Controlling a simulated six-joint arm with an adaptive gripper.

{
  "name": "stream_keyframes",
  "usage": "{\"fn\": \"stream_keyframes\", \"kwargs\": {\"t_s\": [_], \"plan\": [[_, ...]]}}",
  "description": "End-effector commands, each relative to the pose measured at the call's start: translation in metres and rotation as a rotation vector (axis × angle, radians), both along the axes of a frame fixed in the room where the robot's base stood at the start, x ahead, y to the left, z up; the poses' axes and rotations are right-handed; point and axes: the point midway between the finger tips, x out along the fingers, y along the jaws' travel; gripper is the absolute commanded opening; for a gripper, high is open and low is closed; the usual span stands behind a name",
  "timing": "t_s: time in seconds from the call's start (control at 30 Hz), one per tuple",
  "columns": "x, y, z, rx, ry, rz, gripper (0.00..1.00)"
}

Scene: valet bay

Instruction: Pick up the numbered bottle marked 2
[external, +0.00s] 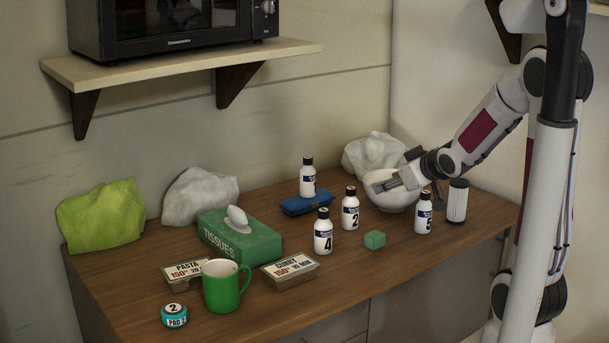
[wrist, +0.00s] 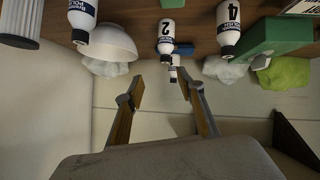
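The bottle marked 2 (external: 350,208) is white with a dark cap and stands upright on the wooden counter, right of the bottle marked 4 (external: 323,232). In the wrist view, which shows the scene upside down, the bottle marked 2 (wrist: 166,36) is near the top centre, beyond my fingertips. My gripper (external: 384,185) is left of the wrist, in front of the white bowl and to the right of the bottle, apart from it. In the wrist view my gripper (wrist: 158,88) has its two fingers spread with nothing between them touching.
A white bowl (external: 400,197) is behind my gripper. Another bottle (external: 307,178) is by a blue case (external: 306,205). A green block (external: 374,240) lies in front. A tissue box (external: 240,239) and mug (external: 226,287) are left.

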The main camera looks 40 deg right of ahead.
Motion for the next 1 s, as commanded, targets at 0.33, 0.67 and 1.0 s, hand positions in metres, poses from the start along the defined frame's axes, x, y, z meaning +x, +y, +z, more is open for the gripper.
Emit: {"fn": "stream_keyframes", "kwargs": {"t_s": [0.33,0.67,1.0], "plan": [[0.039,-0.013,-0.025,0.012,-0.123,0.074,0.38],[0.061,-0.019,-0.048,0.063,-0.254,0.147,0.38],[0.066,-0.023,-0.068,0.154,-0.404,0.207,0.38]]}}
